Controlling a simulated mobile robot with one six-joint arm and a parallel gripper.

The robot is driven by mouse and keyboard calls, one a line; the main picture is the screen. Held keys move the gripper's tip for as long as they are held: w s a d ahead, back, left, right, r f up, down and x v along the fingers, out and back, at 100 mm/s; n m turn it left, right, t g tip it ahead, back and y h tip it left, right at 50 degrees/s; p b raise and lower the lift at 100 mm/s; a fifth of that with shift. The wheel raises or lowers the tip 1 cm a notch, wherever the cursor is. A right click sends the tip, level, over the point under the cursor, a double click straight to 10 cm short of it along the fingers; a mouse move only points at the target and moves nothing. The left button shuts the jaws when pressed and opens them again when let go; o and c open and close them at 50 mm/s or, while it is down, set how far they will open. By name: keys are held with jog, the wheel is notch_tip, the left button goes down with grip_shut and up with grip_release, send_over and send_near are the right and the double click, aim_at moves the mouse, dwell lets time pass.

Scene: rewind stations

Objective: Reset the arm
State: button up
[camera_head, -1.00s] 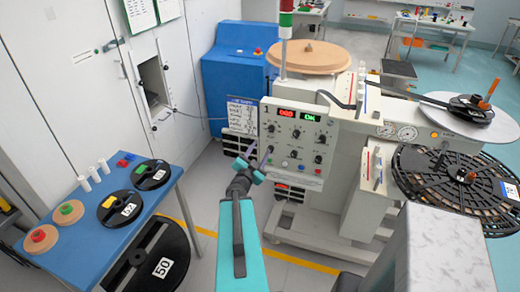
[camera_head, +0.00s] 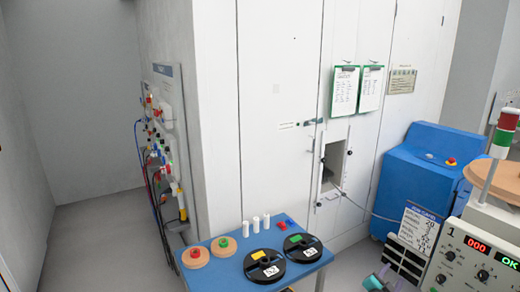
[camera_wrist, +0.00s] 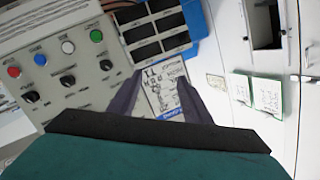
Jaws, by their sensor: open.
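My gripper (camera_head: 378,279) shows at the bottom edge of the head view, left of the control panel (camera_head: 470,262) and partly cut off. In the wrist view, my gripper (camera_wrist: 158,80) has its two dark fingers spread apart with nothing held between them. Beyond the fingers is a white printed card (camera_wrist: 163,97). The control panel (camera_wrist: 62,50) with its knobs and coloured buttons is at the upper left of that view. In the head view the panel carries the number 1, a red display and a green OK display.
A blue table (camera_head: 224,270) holds black reels, wooden discs and white cylinders. A blue cabinet (camera_head: 425,170) stands behind the machine. A wall panel with cables (camera_head: 165,140) is at the left. A small open hatch (camera_head: 333,165) is in the white wall. Floor at the left is clear.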

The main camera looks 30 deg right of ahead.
jog(key=w+a+f+n+t+y+b, duration=0.1)
jog(key=w+a+f+n+t+y, duration=0.45)
jog(key=w+a+f, duration=1.05)
jog(key=a+f+n+g+y+b, duration=0.1)
jog(key=a+f+n+g+y, duration=0.25)
jog(key=a, duration=0.75)
jog(key=a+f+n+y+b, duration=0.1)
jog(key=a+f+n+y, duration=0.2)
jog(key=a+f+y, duration=0.55)
jog(key=s+a+f+n+g+b, duration=0.1)
jog(key=s+a+f+n+g, duration=0.2)
jog(key=s+a, duration=0.5)
jog(key=s+a+f+n+g, duration=0.25)
jog(key=a+f, duration=0.25)
jog(key=a, duration=0.7)
jog(key=s+a+f+n+g+h, duration=0.1)
jog(key=s+a+g, duration=0.2)
jog(key=s, duration=0.5)
jog(key=s+a+f+n+g+h+b, duration=0.1)
jog(key=s+a+n+g, duration=0.1)
jog(key=s, duration=0.5)
jog(key=shift+s+a+g+b, duration=0.3)
jog(key=shift+s+a+g, duration=0.15)
jog(key=shift+g, duration=0.7)
